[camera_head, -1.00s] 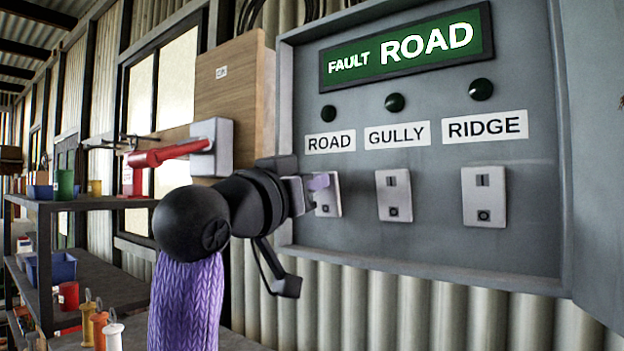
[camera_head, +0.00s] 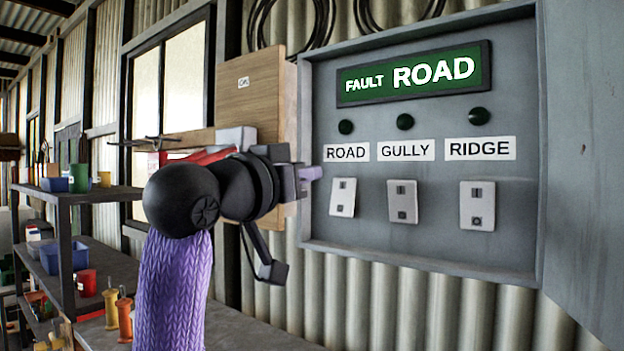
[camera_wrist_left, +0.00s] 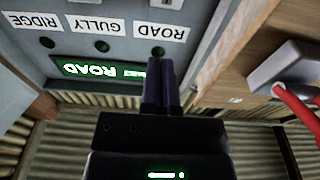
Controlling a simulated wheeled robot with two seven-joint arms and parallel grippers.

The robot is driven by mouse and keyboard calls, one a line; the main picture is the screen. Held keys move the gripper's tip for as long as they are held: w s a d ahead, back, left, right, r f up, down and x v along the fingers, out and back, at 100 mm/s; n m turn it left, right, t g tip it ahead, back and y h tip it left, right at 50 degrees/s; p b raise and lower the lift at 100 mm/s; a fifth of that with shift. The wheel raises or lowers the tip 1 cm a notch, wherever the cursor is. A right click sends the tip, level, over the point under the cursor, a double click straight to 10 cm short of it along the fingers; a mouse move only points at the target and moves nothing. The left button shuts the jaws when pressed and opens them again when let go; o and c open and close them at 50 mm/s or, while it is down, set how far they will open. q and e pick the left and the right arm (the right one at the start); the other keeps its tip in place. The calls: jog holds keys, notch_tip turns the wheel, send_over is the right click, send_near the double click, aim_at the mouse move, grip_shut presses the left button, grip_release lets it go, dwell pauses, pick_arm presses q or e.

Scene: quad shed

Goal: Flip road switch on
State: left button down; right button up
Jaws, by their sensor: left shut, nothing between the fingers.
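The road switch (camera_head: 342,197) is the leftmost of three pale switch plates in the grey panel box, below the ROAD label (camera_head: 346,150). It is uncovered in the head view; its rocker position is too small to tell. A green display (camera_head: 414,74) reads "FAULT ROAD". The lamp above the ROAD label (camera_head: 345,127) looks dark green, like the other two. My left gripper (camera_head: 312,173) is shut and empty, at the panel's left edge, up and left of the switch. In the wrist view its fingers (camera_wrist_left: 162,75) stand before the upside-down panel. My right gripper is not in view.
The gully switch (camera_head: 402,201) and ridge switch (camera_head: 477,205) sit to the right. The panel's open door (camera_head: 585,150) stands at the right. A wooden board (camera_head: 250,100) and a red lever (camera_wrist_left: 300,110) are left of the panel. Shelves (camera_head: 100,194) with containers stand further left.

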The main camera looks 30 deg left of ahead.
pick_arm(q)
jog(key=s, duration=0.2)
jog(key=s+b, duration=0.1)
jog(key=s, duration=0.1)
jog(key=s+r, duration=0.1)
jog(key=shift+s+a+r, duration=0.1)
jog(key=shift+s+a, duration=0.25)
jog(key=shift+s, duration=0.05)
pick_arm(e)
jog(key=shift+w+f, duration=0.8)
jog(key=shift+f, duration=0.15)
pick_arm(q)
jog(key=shift+s, duration=0.15)
